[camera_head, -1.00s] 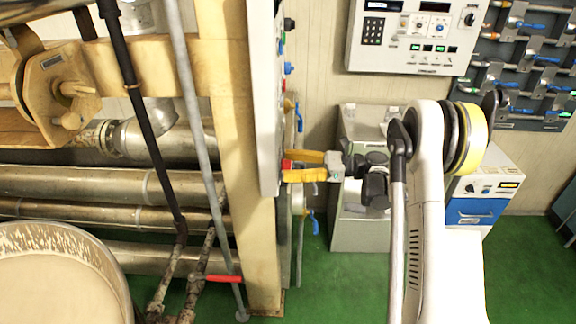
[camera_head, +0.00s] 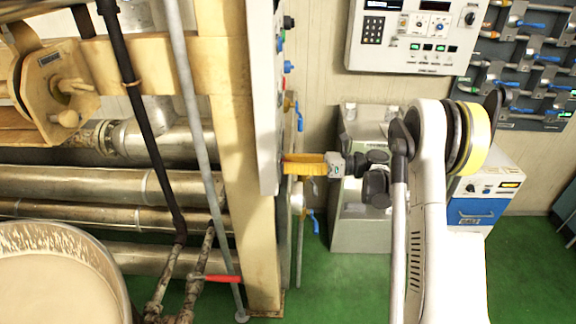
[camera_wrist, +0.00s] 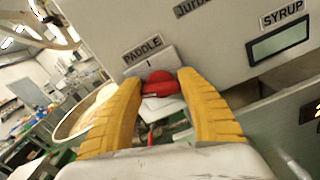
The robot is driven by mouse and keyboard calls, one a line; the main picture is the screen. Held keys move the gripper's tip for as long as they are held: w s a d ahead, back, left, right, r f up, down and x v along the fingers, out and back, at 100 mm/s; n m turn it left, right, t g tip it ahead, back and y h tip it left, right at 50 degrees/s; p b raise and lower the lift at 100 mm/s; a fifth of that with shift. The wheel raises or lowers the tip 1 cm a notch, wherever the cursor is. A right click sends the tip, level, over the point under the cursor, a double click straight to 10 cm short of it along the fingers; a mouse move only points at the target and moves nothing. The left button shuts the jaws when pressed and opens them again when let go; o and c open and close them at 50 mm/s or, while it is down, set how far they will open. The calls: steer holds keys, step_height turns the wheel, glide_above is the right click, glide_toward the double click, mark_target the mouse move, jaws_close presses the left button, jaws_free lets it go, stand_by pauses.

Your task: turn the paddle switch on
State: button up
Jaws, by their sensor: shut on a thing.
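The paddle switch (camera_wrist: 160,84) is a red knob on a grey panel, under a label reading PADDLE, in the wrist view. My gripper (camera_wrist: 164,88) has its yellow fingers on either side of the red knob and is shut on it. In the head view my gripper (camera_head: 287,164) reaches left to the panel's edge-on face, and the knob is hidden there. The panel (camera_head: 268,100) stands on a cream post. A mark shows on the switch plate above the knob; the exact switch position is hard to tell.
A SYRUP label and dark display (camera_wrist: 280,42) sit to the right on the same panel. Other coloured controls (camera_head: 288,67) line the panel's face above my gripper. A kettle (camera_head: 60,270) stands at the lower left. Green floor (camera_head: 340,285) is open below the arm.

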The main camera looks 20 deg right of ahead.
steer(key=m+b, duration=0.1)
steer(key=m, duration=0.6)
steer(key=shift+w+f+b, duration=0.1)
steer(key=shift+f+b, duration=0.05)
steer(key=shift+b, duration=0.15)
steer(key=m, duration=0.3)
steer(key=shift+m, duration=0.4)
steer(key=shift+f+m+b, duration=0.1)
steer(key=shift+m+b, duration=0.35)
steer(key=shift+m, duration=1.25)
steer(key=o, duration=1.2)
steer(key=shift+c, duration=0.2)
steer(key=v, duration=1.2)
